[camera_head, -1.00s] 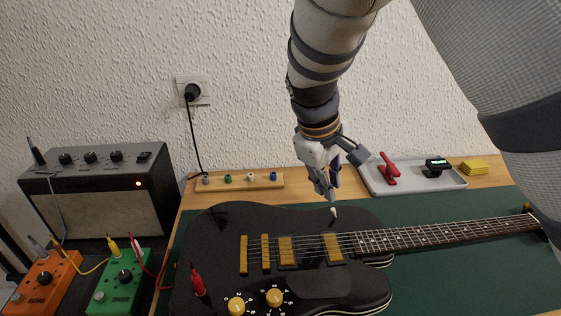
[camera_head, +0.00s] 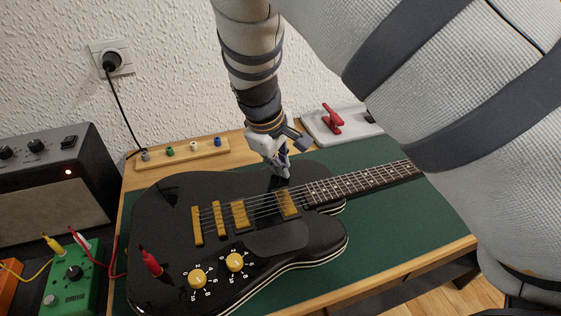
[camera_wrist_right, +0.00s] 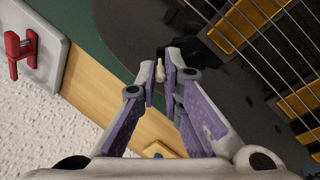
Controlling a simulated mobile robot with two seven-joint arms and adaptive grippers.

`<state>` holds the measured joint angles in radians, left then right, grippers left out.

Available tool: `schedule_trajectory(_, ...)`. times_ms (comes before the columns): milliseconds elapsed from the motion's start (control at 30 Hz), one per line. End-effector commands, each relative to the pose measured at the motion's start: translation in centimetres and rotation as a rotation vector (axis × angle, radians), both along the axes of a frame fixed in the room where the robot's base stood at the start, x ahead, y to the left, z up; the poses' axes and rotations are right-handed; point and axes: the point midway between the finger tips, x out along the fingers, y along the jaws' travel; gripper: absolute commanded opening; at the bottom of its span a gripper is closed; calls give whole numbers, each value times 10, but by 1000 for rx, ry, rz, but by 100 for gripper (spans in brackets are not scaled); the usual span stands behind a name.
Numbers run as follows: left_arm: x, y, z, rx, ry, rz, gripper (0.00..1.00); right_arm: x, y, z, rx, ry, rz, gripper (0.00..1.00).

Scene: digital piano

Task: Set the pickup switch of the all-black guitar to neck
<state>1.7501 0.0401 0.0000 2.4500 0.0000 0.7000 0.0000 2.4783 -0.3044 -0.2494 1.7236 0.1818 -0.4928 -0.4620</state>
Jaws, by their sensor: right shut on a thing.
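The all-black guitar (camera_head: 165,215) lies flat on a green mat, with gold pickups, gold knobs and its neck pointing to the right. Its pickup switch (camera_wrist_right: 160,71) has a cream tip and stands on the upper body edge. My right gripper (camera_head: 281,172) is down at that edge, above the neck-side pickup. In the right wrist view the fingertips (camera_wrist_right: 161,78) are on both sides of the switch tip, shut on it. The fingers hide the switch in the head view, and which way its lever leans cannot be told. My left gripper is not in view.
A wooden strip (camera_head: 215,151) with several coloured pegs lies behind the guitar. A grey tray (camera_head: 311,124) holds a red clamp-like thing (camera_head: 332,119). An amplifier (camera_head: 45,190) and a green pedal (camera_head: 75,280) stand at left. A red plug (camera_head: 151,262) sits in the guitar.

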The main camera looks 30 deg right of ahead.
Motion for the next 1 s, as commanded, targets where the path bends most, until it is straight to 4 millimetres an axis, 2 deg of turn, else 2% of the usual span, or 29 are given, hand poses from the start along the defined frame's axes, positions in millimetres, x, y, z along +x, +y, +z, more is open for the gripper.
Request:
schedule_trajectory(267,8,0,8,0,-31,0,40,-1,-3,4,77,-23,-3,0)
schedule_trajectory(500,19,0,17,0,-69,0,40,-2,-10,5,255,-65,-6,0)
schedule_trajectory(1000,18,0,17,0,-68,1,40,-5,-24,1,617,-150,-2,0)
